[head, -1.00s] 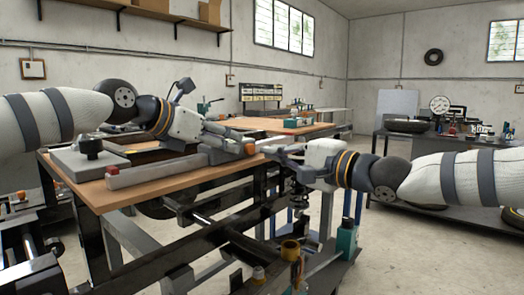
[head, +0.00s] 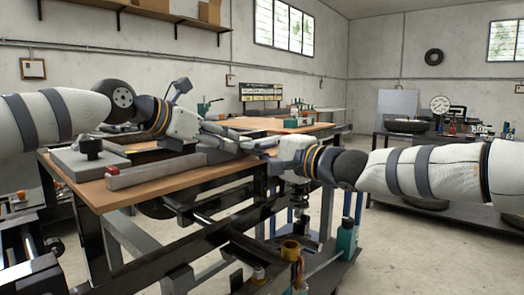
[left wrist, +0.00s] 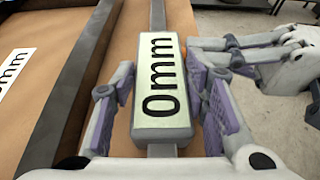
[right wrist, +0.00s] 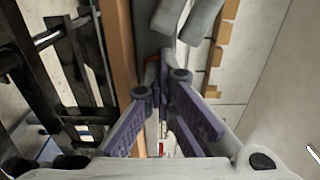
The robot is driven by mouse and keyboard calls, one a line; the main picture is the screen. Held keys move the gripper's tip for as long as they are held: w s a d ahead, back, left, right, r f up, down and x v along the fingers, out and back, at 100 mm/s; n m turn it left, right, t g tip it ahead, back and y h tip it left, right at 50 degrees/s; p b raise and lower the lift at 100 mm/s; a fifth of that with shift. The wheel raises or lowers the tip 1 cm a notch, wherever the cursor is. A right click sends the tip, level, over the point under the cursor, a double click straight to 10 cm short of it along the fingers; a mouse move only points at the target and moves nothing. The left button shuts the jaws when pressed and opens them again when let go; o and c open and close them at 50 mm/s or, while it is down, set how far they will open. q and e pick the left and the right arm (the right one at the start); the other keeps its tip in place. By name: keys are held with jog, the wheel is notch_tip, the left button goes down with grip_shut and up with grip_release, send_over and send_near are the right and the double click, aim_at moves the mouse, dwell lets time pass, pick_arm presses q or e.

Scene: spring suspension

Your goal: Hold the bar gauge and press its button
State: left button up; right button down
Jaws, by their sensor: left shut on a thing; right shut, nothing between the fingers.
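The bar gauge (left wrist: 170,85), a pale block on a grey bar with a "0mm" readout, lies between my left gripper's fingers in the left wrist view. My left gripper (left wrist: 162,108) is shut on it, above the wooden bench top; it also shows in the head view (head: 222,136). My right gripper (head: 264,147) is shut and empty, its tips close to the gauge's right side. It also shows in the left wrist view (left wrist: 222,55) and right wrist view (right wrist: 162,85). An orange spot by the block is mostly hidden by the right fingers; I cannot tell whether they touch it.
A grey bar with a red end (head: 155,170) lies along the bench's near edge (head: 120,198). A dark-framed tray is behind it. A spring and a green bottle (head: 346,240) stand below my right arm. Another bench (head: 450,150) stands at right.

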pick_arm(q)
jog(key=shift+s+d+g, duration=0.3)
jog(key=shift+d, duration=0.3)
pick_arm(e)
jog(key=shift+s+d, duration=0.15)
pick_arm(q)
jog(key=shift+w+a+f, duration=0.1)
jog(key=shift+w+a, duration=0.05)
jog(key=shift+a, duration=0.1)
pick_arm(e)
jog(key=v, duration=1.3)
jog(key=shift+s+d, duration=0.2)
jog(key=shift+d, duration=0.1)
pick_arm(q)
jog(key=o, duration=1.4)
jog(key=shift+c, duration=0.2)
